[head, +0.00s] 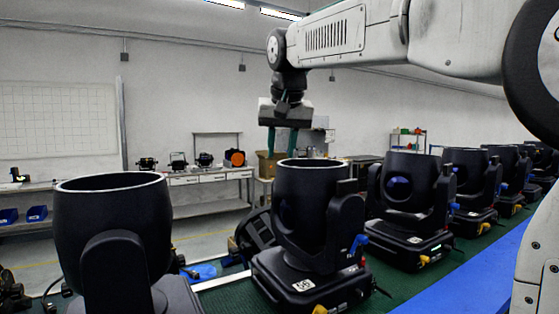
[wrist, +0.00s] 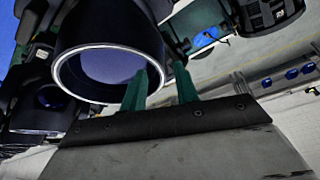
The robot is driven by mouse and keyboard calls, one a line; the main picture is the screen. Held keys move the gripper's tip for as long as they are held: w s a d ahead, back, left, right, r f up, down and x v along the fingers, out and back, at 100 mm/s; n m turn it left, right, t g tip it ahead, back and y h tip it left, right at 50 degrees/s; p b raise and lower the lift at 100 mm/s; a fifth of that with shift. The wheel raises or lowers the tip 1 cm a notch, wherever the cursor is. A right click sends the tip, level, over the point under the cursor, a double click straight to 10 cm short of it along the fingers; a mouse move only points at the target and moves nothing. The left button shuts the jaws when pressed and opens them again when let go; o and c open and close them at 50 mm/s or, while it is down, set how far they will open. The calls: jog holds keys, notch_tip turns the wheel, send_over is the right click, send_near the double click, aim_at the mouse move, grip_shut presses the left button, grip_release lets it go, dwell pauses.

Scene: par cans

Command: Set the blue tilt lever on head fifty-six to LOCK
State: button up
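Head fifty-six (head: 310,215) is a black moving-head light with its round open mouth facing up and a white "56" label (head: 303,285) on its base. Its blue tilt lever (head: 358,243) sticks out on the right side, low on the yoke. I cannot read its LOCK marking. My gripper (head: 280,154) points down, open and empty, above and slightly left of the mouth of head fifty-six. In the wrist view the two teal fingers of my gripper (wrist: 162,80) stand apart, near a black can's pale rim (wrist: 108,48). I cannot make out the lever there.
Another black head (head: 115,235) stands close at the front left. More heads (head: 405,195) line the green bench to the right, with a blue strip (head: 470,285) along its front. A bench with drawers (head: 210,178) is behind.

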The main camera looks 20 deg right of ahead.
jog(key=shift+v, duration=1.7)
jog(key=shift+a, duration=0.1)
jog(key=s+f+n+g, duration=0.3)
jog(key=s+f, duration=2.7)
jog(key=shift+s+y, duration=0.4)
jog(key=shift+a, duration=0.15)
